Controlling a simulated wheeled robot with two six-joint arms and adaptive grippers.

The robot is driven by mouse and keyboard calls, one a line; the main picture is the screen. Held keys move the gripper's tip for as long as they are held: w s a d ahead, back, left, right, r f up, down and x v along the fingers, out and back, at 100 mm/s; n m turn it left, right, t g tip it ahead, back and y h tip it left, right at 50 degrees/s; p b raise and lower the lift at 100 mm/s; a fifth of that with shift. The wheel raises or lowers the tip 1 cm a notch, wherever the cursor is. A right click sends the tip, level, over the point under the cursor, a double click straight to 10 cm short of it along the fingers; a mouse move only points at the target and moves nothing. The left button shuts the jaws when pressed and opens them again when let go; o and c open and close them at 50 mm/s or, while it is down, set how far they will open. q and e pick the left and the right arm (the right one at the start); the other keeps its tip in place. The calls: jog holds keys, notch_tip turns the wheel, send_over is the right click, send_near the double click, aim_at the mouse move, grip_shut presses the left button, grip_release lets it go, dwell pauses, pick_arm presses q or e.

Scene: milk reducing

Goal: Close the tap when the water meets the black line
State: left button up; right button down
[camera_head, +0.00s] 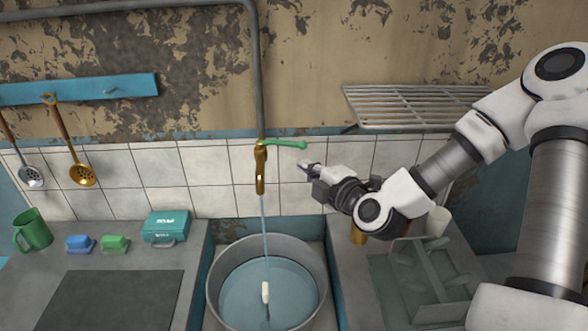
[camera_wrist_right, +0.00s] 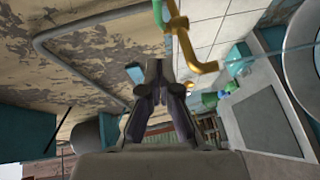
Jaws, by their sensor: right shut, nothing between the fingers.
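A brass tap (camera_head: 261,170) with a green lever handle (camera_head: 287,144) pointing right stands over a round metal basin (camera_head: 218,300). A thin stream of water (camera_head: 265,225) runs from the spout into the water (camera_head: 245,287) in the basin. A small white object (camera_head: 265,292) shows in the water under the stream. I cannot make out a black line. My right gripper (camera_head: 306,168) is shut and empty, right of the tap and a little below the lever, apart from it. In the right wrist view, the tap (camera_wrist_right: 188,45) is beyond the gripper (camera_wrist_right: 158,98). My left gripper is not in view.
A dish rack (camera_head: 425,280) and cups stand on the right counter. A green mug (camera_head: 33,231), sponges and a teal box (camera_head: 165,227) stand on the left counter. Ladles hang at left.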

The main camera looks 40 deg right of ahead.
aim_at(284, 144)
jog(key=w, duration=0.3)
jog(key=w+d+f+p, duration=0.1)
jog(key=w, duration=0.2)
jog(key=w+d+p, duration=0.1)
jog(key=w, duration=0.2)
jog(key=shift+w+d+f, duration=0.15)
jog(key=shift+w, duration=0.15)
jog(key=shift+w+d+f+p, duration=0.2)
jog(key=shift+d+p, duration=0.1)
jog(key=shift+d, duration=0.2)
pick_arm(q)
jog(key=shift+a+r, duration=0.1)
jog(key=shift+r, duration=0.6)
pick_arm(e)
jog(key=shift+a, duration=0.15)
jog(key=shift+a, duration=0.1)
jog(key=shift+r, duration=0.1)
